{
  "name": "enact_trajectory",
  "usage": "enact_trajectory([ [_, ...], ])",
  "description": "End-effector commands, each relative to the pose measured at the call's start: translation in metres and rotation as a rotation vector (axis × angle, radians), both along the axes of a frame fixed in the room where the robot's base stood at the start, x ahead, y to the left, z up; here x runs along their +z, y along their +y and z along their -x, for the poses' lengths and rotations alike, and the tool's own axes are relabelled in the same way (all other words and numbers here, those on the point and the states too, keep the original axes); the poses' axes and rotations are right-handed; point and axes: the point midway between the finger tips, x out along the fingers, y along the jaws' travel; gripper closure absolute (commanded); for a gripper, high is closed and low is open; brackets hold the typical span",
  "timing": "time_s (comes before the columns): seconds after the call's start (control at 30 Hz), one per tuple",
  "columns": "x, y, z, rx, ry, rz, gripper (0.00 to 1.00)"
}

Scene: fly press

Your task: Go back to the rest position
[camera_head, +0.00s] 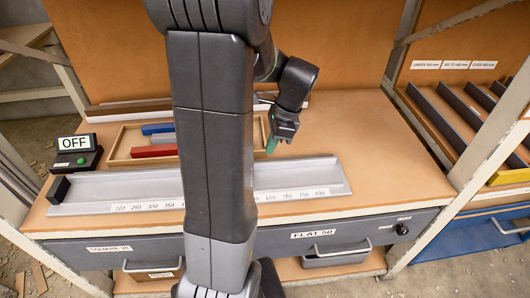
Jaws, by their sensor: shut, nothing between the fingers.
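My gripper (272,145) hangs above the bench, right of the middle, with its green fingertips pointing down. It is shut with nothing held. It appears just behind the grey measuring rail (110,190) and near the right end of the wooden tray (117,142). My arm runs down the middle of the view and hides part of the rail and tray.
Blue, grey and red bars (154,151) lie in the tray. A box reading OFF (74,143) with a green button stands at the left. Labelled drawers (330,241) are in front. A rack with dark slots (440,118) stands at the right. Bare bench (370,130) lies right of my gripper.

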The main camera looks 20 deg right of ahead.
Motion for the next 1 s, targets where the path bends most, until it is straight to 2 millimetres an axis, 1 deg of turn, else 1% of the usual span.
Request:
enact_trajectory([
  [0.03, 0.012, -0.004, 0.0, -0.001, -0.005, 0.003, 1.0],
  [0.1, 0.025, -0.008, 0.001, -0.001, -0.005, 0.002, 1.0],
  [0.2, 0.041, -0.013, 0.002, 0.0, -0.004, 0.002, 1.0],
  [0.3, 0.051, -0.015, 0.003, 0.0, -0.002, 0.001, 1.0],
  [0.4, 0.057, -0.017, 0.004, 0.001, 0.0, 0.0, 1.0],
  [0.8, 0.057, -0.017, 0.004, 0.001, 0.0, -0.001, 1.0],
  [0.93, 0.048, -0.014, 0.003, 0.002, 0.002, -0.002, 1.0],
  [1.0, 0.038, -0.011, 0.003, 0.001, 0.004, -0.004, 1.0],
])
